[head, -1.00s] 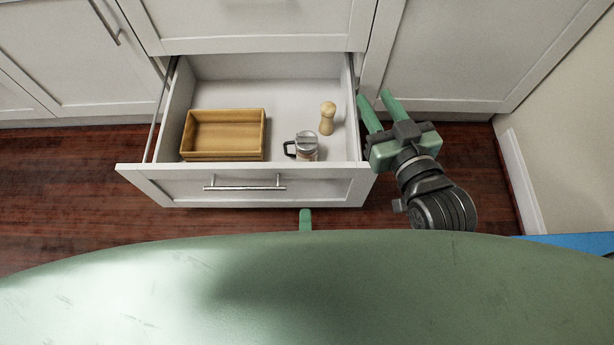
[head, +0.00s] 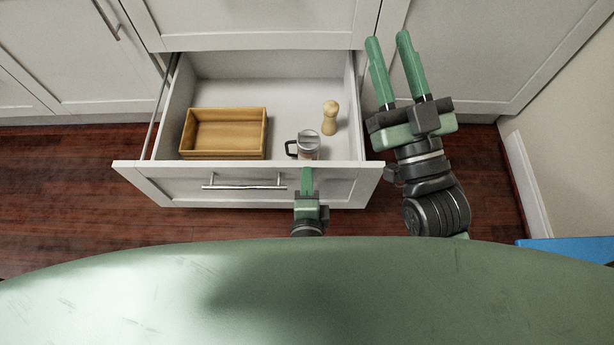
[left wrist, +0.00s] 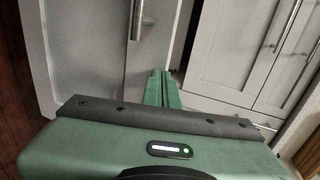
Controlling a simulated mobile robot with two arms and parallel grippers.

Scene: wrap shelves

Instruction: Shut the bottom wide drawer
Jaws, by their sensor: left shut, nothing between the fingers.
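The bottom wide drawer (head: 335,187) is pulled far out, and its white front with a bar handle (head: 243,187) faces me. My left gripper (head: 307,174) is shut and empty, with its fingertips at the drawer front, right of the handle. I cannot tell whether they touch it. In the left wrist view its closed fingers (left wrist: 162,88) point at white panels. My right gripper (head: 388,50) is open and empty, raised right of the drawer by the neighbouring cabinet door.
In the drawer are a wooden tray (head: 224,155), a mug (head: 308,145) and a wooden shaker (head: 330,118). A closed drawer (head: 250,20) is above. A wall (head: 565,130) stands at the right. The dark wood floor (head: 60,190) is clear at left.

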